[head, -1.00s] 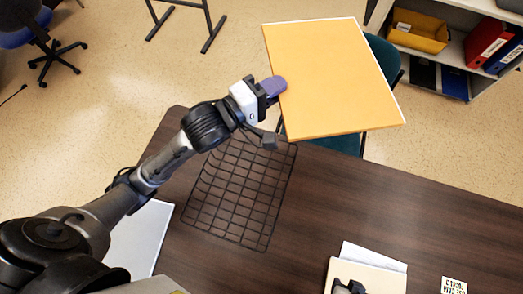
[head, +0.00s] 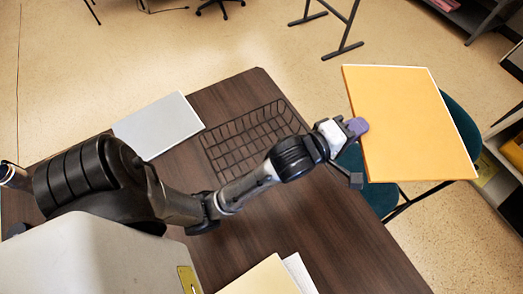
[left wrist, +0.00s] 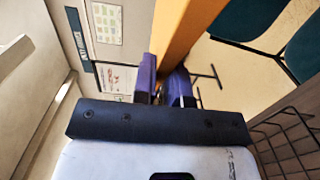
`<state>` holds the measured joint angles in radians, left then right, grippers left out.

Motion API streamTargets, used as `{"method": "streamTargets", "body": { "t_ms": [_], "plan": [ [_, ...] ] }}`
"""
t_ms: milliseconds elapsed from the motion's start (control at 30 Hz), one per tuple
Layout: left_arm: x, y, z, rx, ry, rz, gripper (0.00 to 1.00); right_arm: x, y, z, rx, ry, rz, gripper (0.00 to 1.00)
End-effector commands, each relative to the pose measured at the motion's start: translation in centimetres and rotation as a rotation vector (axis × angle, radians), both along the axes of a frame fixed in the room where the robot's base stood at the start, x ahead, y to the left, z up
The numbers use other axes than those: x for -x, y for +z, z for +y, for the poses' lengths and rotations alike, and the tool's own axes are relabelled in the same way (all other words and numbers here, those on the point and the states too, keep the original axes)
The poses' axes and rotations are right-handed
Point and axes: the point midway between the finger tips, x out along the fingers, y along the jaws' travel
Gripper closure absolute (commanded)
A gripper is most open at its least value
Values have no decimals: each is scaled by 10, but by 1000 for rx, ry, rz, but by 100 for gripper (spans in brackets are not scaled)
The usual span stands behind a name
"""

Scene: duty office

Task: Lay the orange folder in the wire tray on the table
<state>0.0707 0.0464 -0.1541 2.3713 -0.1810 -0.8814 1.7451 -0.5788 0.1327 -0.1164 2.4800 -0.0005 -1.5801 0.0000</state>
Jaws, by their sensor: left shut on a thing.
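The orange folder (head: 408,122) is held up past the table's far right edge in the head view, over a teal chair. My left gripper (head: 357,127) is shut on the folder's left edge. In the left wrist view the folder (left wrist: 185,30) rises from between the purple fingertips of the left gripper (left wrist: 166,85). The black wire tray (head: 250,135) lies on the dark wooden table (head: 300,215), left of the gripper. It looks empty, and my left arm covers part of its near side. My right gripper is not in view.
A grey-white flat item (head: 158,125) lies on the table left of the tray. A cream folder with white paper (head: 262,277) lies at the near edge. The teal chair (head: 462,130) stands beyond the table. A shelf with a yellow bin (head: 513,150) is at right.

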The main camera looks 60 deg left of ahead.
Motion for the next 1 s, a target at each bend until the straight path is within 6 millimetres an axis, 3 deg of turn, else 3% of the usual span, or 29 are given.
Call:
{"method": "streamTargets", "body": {
  "t_ms": [267, 867, 1000],
  "plan": [
    [0, -8, 2, 0, 13, -8, 100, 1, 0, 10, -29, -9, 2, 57],
    [0, -4, 3, -7, 12, 5, 100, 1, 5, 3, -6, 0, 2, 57],
    [2, -5, 19, -19, 12, 17, 100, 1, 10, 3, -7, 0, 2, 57]
  ]
}}
